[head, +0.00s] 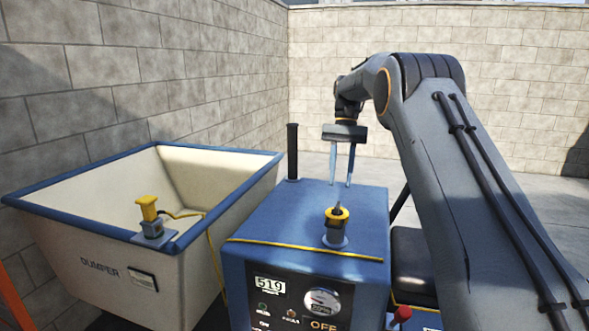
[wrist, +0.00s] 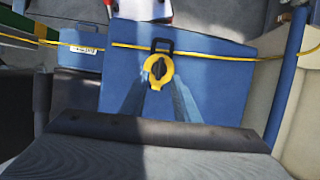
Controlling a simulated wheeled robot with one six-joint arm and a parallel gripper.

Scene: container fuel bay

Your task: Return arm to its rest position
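My gripper (head: 341,182) hangs pointing down above the back part of the blue machine (head: 262,215). Its two pale blue fingers are apart with nothing between them. In the wrist view the fingers of my gripper (wrist: 156,108) also show spread, below a yellow and black cap (wrist: 158,70). That cap sits on the machine's top, in front of the fingers in the head view (head: 337,217), and is apart from them. My arm (head: 440,150) reaches from the lower right, bent at the elbow.
A cream dumper (head: 110,255) with a blue rim stands left, with a yellow-handled fitting (head: 148,212) on its rim. A black post (head: 292,150) rises beside the machine's back left corner. A yellow cable (head: 305,249) crosses the machine's top. Block walls stand behind.

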